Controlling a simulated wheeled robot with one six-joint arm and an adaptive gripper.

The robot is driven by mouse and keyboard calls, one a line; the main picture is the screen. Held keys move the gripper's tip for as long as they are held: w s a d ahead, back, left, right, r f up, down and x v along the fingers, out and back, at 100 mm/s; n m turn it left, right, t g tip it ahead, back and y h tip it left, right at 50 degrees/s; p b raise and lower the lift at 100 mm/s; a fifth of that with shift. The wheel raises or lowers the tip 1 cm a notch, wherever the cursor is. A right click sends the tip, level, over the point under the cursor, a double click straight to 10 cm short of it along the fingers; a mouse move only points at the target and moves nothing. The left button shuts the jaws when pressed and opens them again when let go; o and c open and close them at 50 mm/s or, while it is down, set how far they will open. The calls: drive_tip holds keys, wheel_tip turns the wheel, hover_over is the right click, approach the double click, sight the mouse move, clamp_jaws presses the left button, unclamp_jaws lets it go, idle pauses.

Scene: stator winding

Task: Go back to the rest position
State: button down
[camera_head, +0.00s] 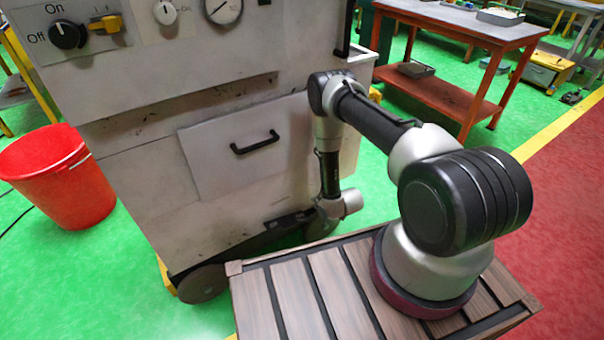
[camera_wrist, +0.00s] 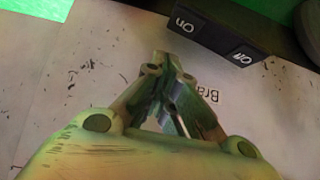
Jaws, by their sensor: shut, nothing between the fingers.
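My gripper (camera_wrist: 165,65) shows in the wrist view with its two fingers together at the tips and nothing between them. The fingertips are near a black rocker switch (camera_wrist: 218,33) marked On and Off, with no clear contact visible. Printed letters starting "Bra" are partly hidden behind a finger. In the head view my arm reaches down beside the grey machine (camera_head: 130,160), its wrist low near the machine's lower front. The gripper's fingers cannot be made out there.
The machine has a front panel with a black handle (camera_head: 255,142), a black knob (camera_head: 67,34) and a gauge (camera_head: 223,8). A red bucket (camera_head: 62,175) stands on the green floor at left. An orange-red workbench (camera_head: 455,75) stands behind at right.

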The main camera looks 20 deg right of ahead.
drive_tip(key=s+d+f+g+h, duration=0.15)
drive_tip(key=s+g, duration=0.25)
drive_tip(key=s, duration=0.4)
drive_tip(key=s+d+g, duration=0.2)
drive_tip(key=s+g, duration=0.2)
drive_tip(key=s, duration=0.3)
drive_tip(key=s+d+r+m+g+h, duration=0.1)
drive_tip(key=s+r+g, duration=0.1)
drive_tip(key=r, duration=1.7)
drive_tip(key=s+d+r+m+g+h, duration=0.1)
drive_tip(key=s+d+r+g, duration=0.1)
drive_tip(key=r, duration=1.7)
drive_tip(key=s+r+t, duration=0.4)
drive_tip(key=s+r, duration=0.3)
drive_tip(key=r, duration=0.8)
drive_tip(key=s+r+m+t, duration=0.1)
drive_tip(key=s+r+t, duration=0.2)
drive_tip(key=s+r, duration=0.4)
wheel_tip(320, 180, up, 8)
drive_tip(key=shift+a+r+t+y, duration=0.15)
drive_tip(key=shift+a+t+y, duration=0.25)
drive_tip(key=shift+y, duration=0.05)
